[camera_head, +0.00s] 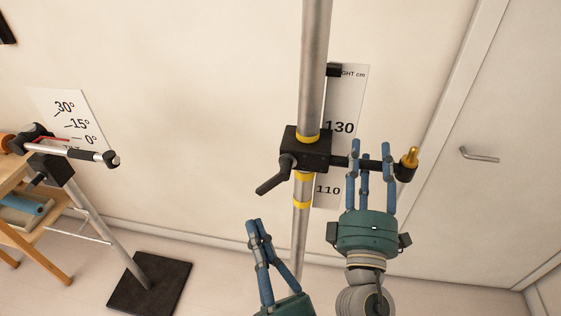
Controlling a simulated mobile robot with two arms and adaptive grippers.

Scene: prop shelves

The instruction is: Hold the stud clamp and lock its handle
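The stud clamp (305,149) is a black block around an upright metal pole, between yellow bands. Its black handle (273,181) sticks out at the lower left, tilted down. A dark side bar runs right from the block to a black end piece with a brass stud (411,158). My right gripper (371,147) is at this bar, its blue fingers pointing up across it with a gap between them. I cannot tell whether they touch the bar. My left gripper (258,223) is below the handle and apart from it. Its fingertips appear close together; its palm is mostly cut off.
A height scale (348,95) is behind the pole. At the left stand a second pole on a dark base plate (150,287), an angle chart (70,118) and a wooden shelf (40,238). A door with a handle (479,154) is at the right. Floor at the lower right is clear.

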